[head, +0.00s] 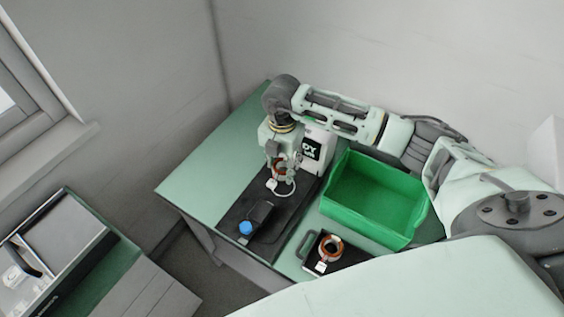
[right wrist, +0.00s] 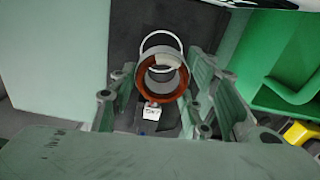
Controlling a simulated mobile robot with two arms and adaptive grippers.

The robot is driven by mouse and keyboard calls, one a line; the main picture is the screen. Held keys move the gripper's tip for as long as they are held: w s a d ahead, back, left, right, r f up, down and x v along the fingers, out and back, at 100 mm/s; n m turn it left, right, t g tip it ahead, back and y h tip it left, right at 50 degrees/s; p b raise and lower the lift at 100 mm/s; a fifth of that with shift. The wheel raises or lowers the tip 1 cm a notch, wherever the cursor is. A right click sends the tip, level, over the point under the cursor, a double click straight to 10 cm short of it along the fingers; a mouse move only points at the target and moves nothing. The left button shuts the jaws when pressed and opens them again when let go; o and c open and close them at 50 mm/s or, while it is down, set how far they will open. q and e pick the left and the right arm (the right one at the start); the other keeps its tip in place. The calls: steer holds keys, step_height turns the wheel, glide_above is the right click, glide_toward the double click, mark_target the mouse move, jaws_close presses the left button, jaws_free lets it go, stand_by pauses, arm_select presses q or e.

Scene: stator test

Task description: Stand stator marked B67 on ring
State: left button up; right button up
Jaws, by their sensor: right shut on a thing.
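My right gripper (head: 278,167) is shut on a copper-and-white stator (right wrist: 160,78) with a white tag (right wrist: 151,112); the tag's writing is too small to read. In the head view the held stator (head: 277,170) is partly hidden by the fingers. A thin white ring (head: 285,188) shows just below it, over the black mat, and also behind the stator in the right wrist view (right wrist: 160,35). The stator appears above the ring, overlapping it in view; I cannot tell whether they touch. A second tagged stator (head: 330,247) stands in a black tray (head: 347,262) at the table's front. My left gripper is not in view.
A green bin (head: 375,197) stands right of the black mat (head: 231,216). A dark device with a blue knob (head: 246,228) sits at the mat's front. A white box (head: 318,142) stands behind the gripper. The table's left side (head: 215,170) is clear.

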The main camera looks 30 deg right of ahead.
steer(key=shift+f+b, duration=1.9)
steer(key=shift+f, duration=0.85)
steer(key=shift+f, duration=0.15)
steer(key=shift+f+b, duration=0.35)
steer(key=shift+b, duration=0.05)
steer(key=o, duration=1.5)
steer(key=shift+o, duration=0.2)
step_height(320, 180, up, 12)
